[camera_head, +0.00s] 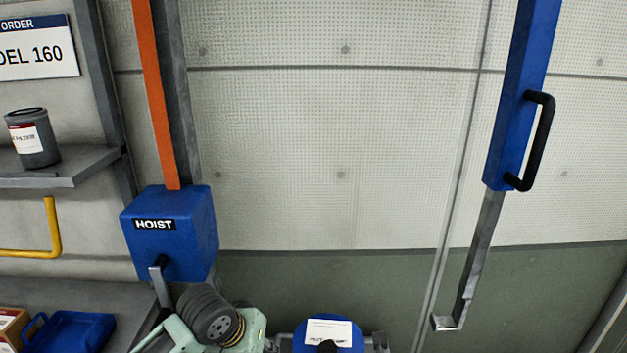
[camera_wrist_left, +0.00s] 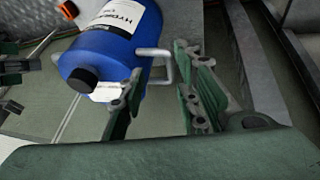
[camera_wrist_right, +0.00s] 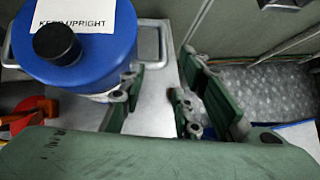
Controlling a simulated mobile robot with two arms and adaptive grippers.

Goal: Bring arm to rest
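A blue canister (camera_head: 300,341) with a black cap and white labels shows at the bottom edge of the head view. Neither gripper is clear there. In the left wrist view the blue canister (camera_wrist_left: 110,57) has a grey side handle (camera_wrist_left: 168,68). My left gripper (camera_wrist_left: 158,100) has its green fingers apart around that handle's line of sight. In the right wrist view the canister (camera_wrist_right: 100,62) stands upper left with a "KEEP UPRIGHT" label and a grey handle (camera_wrist_right: 162,40). My right gripper (camera_wrist_right: 163,105) has its fingers apart beside it. I cannot tell whether either handle lies between fingers.
A blue hoist box (camera_head: 170,245) hangs at left under an orange strap (camera_head: 156,90). A blue lever (camera_head: 520,95) with a black grip hangs at right. A shelf (camera_head: 70,180) holds a grey filter (camera_head: 35,148). A blue tray (camera_head: 72,333) is at lower left.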

